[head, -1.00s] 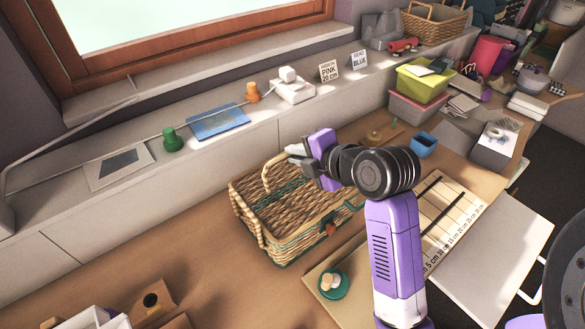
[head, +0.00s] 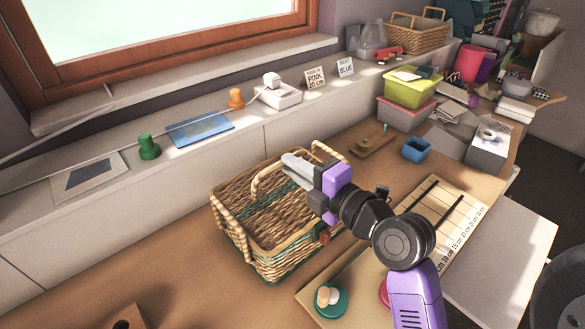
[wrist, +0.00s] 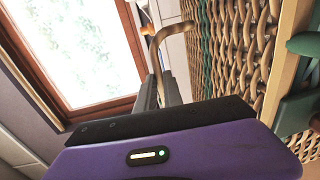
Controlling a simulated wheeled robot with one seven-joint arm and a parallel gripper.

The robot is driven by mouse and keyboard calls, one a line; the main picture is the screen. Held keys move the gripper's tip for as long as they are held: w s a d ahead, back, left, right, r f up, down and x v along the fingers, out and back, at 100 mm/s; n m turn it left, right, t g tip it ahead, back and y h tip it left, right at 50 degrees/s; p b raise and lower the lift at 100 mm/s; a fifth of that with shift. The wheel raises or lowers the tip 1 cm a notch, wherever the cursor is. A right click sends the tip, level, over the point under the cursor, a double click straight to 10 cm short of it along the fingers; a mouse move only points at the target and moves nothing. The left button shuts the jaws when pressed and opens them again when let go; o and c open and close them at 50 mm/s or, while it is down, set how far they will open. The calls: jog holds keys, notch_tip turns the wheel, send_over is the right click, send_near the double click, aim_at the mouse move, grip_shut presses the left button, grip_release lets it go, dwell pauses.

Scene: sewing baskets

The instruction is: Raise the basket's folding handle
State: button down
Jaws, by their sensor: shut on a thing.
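The woven basket (head: 275,265) stands on the wooden table, with tan wicker and green bands. A pale curved handle (head: 256,182) arches above its far side and runs up to my gripper (head: 298,168). My gripper is above the far right part of the basket, shut on this handle. In the wrist view the handle (wrist: 158,40) rises from between the fingers (wrist: 160,92) and bends over to the right, beside the basket's woven wall (wrist: 240,60). A thick braided bar (head: 232,228) lies along the basket's left side. The fingers partly hide the handle in the head view.
A ledge behind holds a green spool (head: 148,147), an orange spool (head: 236,98) and cards. A blue box (head: 416,149) and a ruled board (head: 448,212) are to the right. A green round piece (head: 331,298) lies in front. The table left of the basket is mostly clear.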

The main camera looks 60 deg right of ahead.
dwell(0.3)
jog(key=c, duration=1.7)
grip_release()
jog(key=shift+c, duration=0.2)
jog(key=shift+s+a+r+p, duration=0.2)
jog(key=shift+s+p, duration=0.3)
jog(key=shift+p, duration=0.2)
jog(key=p+v, duration=0.3)
jog(key=v, duration=0.2)
jog(key=shift+p, duration=0.3)
jog(key=shift+p+v, duration=0.3)
jog(key=shift+v, duration=0.55)
jog(key=shift+d+f, duration=0.1)
jog(key=shift+f, duration=0.05)
